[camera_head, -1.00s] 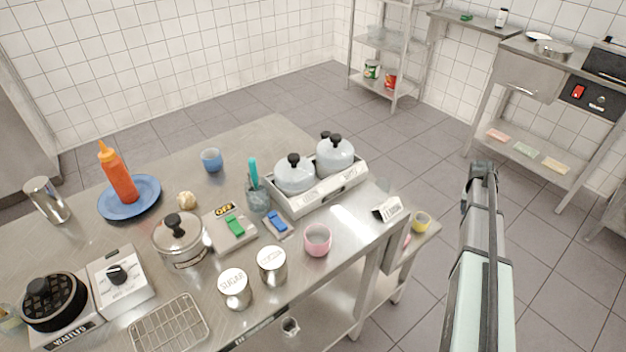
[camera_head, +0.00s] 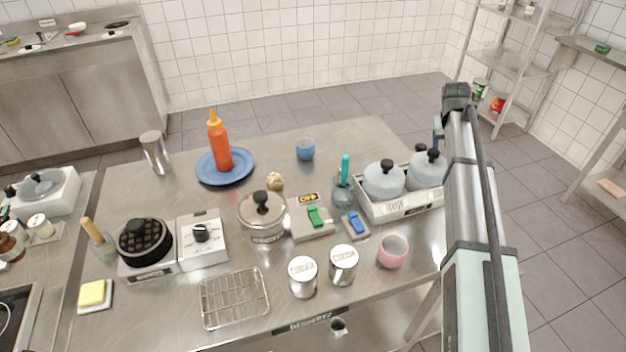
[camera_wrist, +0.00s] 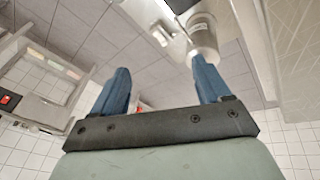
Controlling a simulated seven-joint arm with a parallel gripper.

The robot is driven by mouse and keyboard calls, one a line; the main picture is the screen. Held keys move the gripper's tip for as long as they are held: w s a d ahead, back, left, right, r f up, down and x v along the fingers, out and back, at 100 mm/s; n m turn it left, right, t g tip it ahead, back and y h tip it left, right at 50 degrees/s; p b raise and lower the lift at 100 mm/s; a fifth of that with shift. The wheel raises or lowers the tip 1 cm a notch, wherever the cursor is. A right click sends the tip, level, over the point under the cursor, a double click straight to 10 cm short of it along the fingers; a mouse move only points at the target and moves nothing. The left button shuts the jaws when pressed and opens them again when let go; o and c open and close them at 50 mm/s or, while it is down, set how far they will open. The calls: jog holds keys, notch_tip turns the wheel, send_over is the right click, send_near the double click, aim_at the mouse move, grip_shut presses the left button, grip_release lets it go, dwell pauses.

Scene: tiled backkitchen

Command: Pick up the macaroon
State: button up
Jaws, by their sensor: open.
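A small beige lumpy piece, which looks like the macaroon (camera_head: 275,181), lies on the steel table behind the lidded pot (camera_head: 263,222) and to the right of the blue plate (camera_head: 249,172) in the head view. My gripper (camera_wrist: 160,64) shows in the wrist view with two blue fingers spread apart and nothing between them. In the head view my arm rises at the right, and its fingers cannot be made out. The macaroon is not seen in the wrist view.
An orange bottle (camera_head: 218,145) stands on the plate. A blue cup (camera_head: 305,149), a green-switch device (camera_head: 314,222) and a teal-handled utensil in a jar (camera_head: 343,190) stand around the macaroon. A tray (camera_head: 400,208) with lidded pots lies between it and my arm. The table's back strip is mostly clear.

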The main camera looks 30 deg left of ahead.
jog(key=s+a+r+n, duration=0.1)
jog(key=s+a, duration=0.1)
jog(key=a, duration=0.2)
jog(key=s+a+r+n, duration=0.1)
jog(key=a, duration=0.4)
jog(key=s+a+r+n, duration=0.1)
jog(key=s+a, duration=0.1)
jog(key=a, duration=0.2)
jog(key=shift+s+a+r+y, duration=0.25)
jog(key=shift+s+r+y, duration=0.05)
jog(key=shift+y, duration=0.1)
jog(key=s+a+r+n+g, duration=0.1)
jog(key=s+a+r+n, duration=0.25)
jog(key=s+a, duration=0.6)
notch_tip(320, 180, up, 5)
jog(key=n+g, duration=0.3)
jog(key=n, duration=0.5)
send_over(274, 175)
jog(key=shift+y, duration=0.4)
jog(key=f, duration=0.7)
jog(key=shift+w+a+f, duration=0.15)
jog(key=shift+a+f, duration=0.05)
jog(key=shift+f, duration=0.1)
jog(key=shift+d+f, duration=0.2)
jog(key=shift+f, duration=2.4)
jog(key=shift+c, duration=0.3)
jog(key=c, duration=1.1)
